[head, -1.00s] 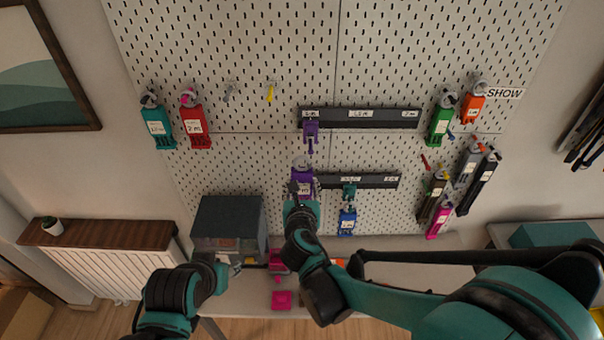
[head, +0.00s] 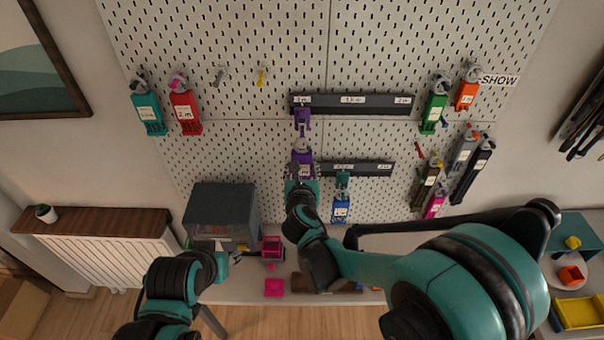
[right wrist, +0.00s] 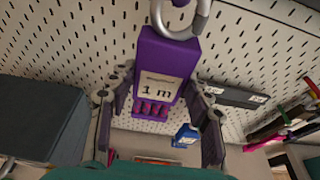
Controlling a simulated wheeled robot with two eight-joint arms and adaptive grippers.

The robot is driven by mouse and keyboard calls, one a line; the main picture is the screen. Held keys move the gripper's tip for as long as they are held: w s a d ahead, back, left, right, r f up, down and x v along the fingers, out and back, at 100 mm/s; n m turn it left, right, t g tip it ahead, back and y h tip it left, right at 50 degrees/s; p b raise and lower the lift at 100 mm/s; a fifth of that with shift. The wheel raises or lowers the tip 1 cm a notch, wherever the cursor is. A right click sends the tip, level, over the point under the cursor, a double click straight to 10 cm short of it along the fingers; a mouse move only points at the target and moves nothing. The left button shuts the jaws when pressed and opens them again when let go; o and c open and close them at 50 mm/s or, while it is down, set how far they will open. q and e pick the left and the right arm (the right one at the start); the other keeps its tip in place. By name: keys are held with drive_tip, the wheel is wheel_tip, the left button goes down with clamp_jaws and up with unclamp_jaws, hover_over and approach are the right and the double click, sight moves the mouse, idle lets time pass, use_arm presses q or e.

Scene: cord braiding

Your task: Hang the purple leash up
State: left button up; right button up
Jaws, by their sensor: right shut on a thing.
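The purple leash (head: 302,158) is a flat purple piece with a metal ring at its top. It is held upright in front of the pegboard, below the left end of the upper dark rail (head: 352,104). In the right wrist view the leash (right wrist: 163,72) shows a "1 m" label, and its ring runs up to the frame edge. My right gripper (head: 302,178) is shut on the leash, with a finger on each side. Another purple piece (head: 303,122) hangs at the upper rail, just above. My left gripper (head: 228,262) is low, near the grey box; its jaws are unclear.
A lower dark rail (head: 357,168) has a blue tag (head: 341,207) below it. Teal (head: 148,112) and red (head: 185,111) leashes hang at left, green (head: 434,107) and orange (head: 466,95) at right. A grey box (head: 222,207) stands on the table below the board.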

drive_tip(key=shift+w+b, duration=0.4)
drive_tip(key=shift+w, duration=2.05)
drive_tip(key=o, duration=0.6)
drive_tip(key=shift+c, duration=0.2)
drive_tip(key=c, duration=0.5)
drive_tip(key=shift+o, duration=0.2)
drive_tip(key=shift+f+b, duration=0.25)
drive_tip(key=shift+b, duration=0.1)
